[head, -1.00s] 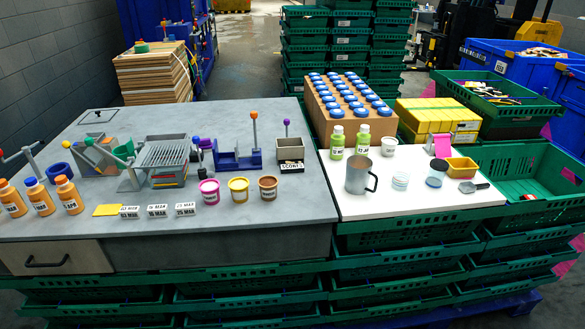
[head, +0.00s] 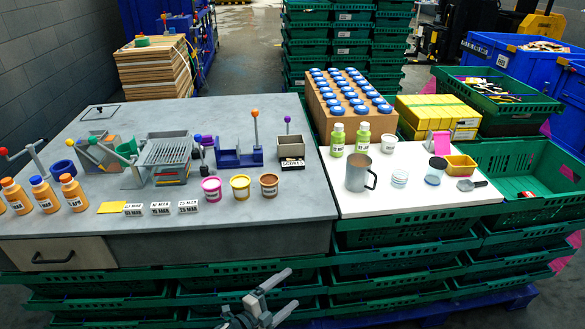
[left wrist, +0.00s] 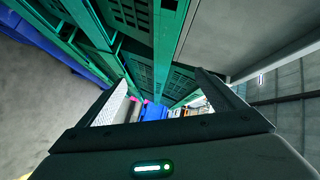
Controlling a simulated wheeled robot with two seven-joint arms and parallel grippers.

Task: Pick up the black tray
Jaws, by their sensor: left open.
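A small dark grey open box (head: 291,145) with a purple-knobbed lever stands at the back right of the grey table (head: 100,230). A black piece with a white label sits at its front. It is the nearest match I see to a black tray; I cannot tell for sure that it is the one. My left gripper (head: 286,288) is at the bottom of the head view, in front of the crates and below the table top, far from the box. It is open and empty, also in the left wrist view (left wrist: 162,100). My right gripper is not in view.
Green crates (head: 385,265) are stacked under and beside the table. Orange bottles (head: 73,193), a pink cup (head: 211,189), a yellow cup and a brown cup line the front of the table. A white board (head: 420,200) on the right holds a grey mug (head: 358,173).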

